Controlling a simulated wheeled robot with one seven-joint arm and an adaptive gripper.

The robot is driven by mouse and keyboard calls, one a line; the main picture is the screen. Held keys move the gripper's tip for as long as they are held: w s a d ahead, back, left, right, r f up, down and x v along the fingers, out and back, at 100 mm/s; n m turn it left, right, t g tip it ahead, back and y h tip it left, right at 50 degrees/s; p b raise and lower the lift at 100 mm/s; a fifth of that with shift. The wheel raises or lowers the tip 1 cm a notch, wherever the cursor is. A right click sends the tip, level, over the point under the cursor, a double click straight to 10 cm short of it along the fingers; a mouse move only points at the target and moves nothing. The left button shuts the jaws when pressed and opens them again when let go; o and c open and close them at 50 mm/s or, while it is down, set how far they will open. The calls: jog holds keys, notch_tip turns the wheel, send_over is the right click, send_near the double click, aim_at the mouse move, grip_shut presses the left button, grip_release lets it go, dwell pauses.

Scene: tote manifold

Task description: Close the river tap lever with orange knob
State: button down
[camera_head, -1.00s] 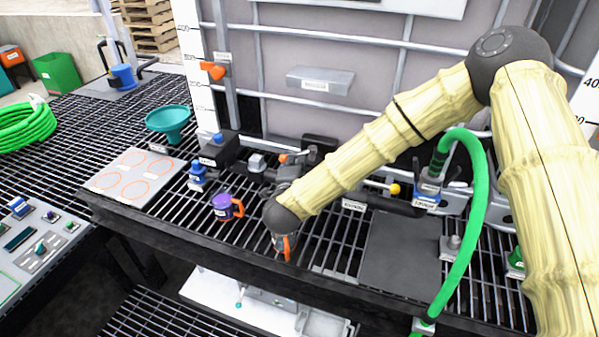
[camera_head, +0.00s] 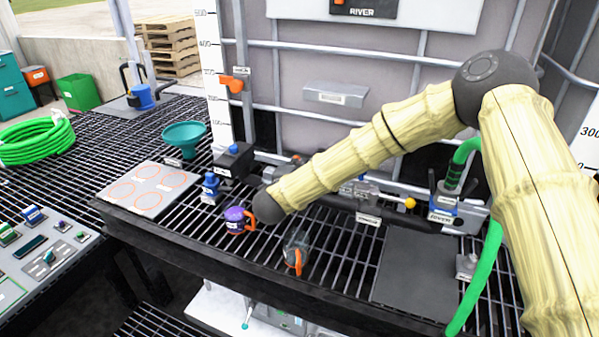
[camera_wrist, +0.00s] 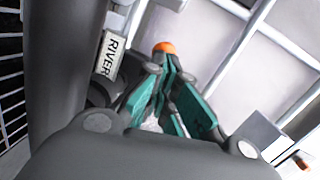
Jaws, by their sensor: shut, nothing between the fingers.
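In the wrist view, the orange knob (camera_wrist: 165,47) shows just beyond the tips of my gripper (camera_wrist: 166,75). The teal fingers are closed together with nothing between them; I cannot tell whether they touch the knob. A white label reading RIVER (camera_wrist: 112,54) is left of the fingers. The lever shaft and valve body are mostly hidden behind the gripper. In the head view, a small orange spot, likely the knob (camera_head: 296,158), shows just above my forearm, by the tank's foot. My gripper is hidden behind the arm there.
A purple mug (camera_head: 235,220) stands close beside my dark arm joint, and a clear cup with an orange handle (camera_head: 297,258) stands in front. A yellow-knobbed lever (camera_head: 410,203) and green hose (camera_head: 474,280) are on the right. The grey plate (camera_head: 410,275) is bare.

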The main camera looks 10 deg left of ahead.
jog(key=shift+w+a, duration=0.1)
jog(key=shift+w, duration=0.2)
dwell(0.5)
